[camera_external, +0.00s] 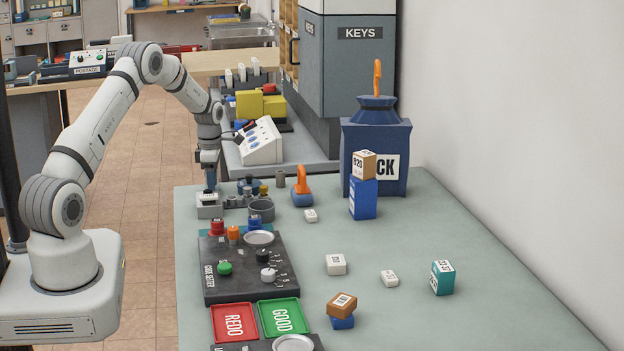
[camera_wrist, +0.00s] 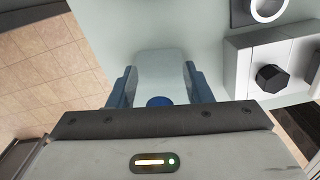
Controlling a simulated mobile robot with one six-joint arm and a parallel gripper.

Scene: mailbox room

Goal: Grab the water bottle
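My gripper (camera_wrist: 160,78) points down over the far left corner of the table, and its two blue fingers stand wide apart in the wrist view. Between them is a pale, see-through shape with a round dark blue top (camera_wrist: 158,102); it looks like the water bottle seen from above. I cannot tell whether the fingers touch it. In the external view my gripper (camera_external: 210,185) is just above or behind a small white block, and no clear bottle shows there.
A white block with a black knob (camera_wrist: 270,78) is right of the fingers in the wrist view. A dark control panel (camera_external: 240,283), red tray (camera_external: 234,322) and green tray (camera_external: 283,317) lie nearer. A blue container (camera_external: 358,140) stands at the back.

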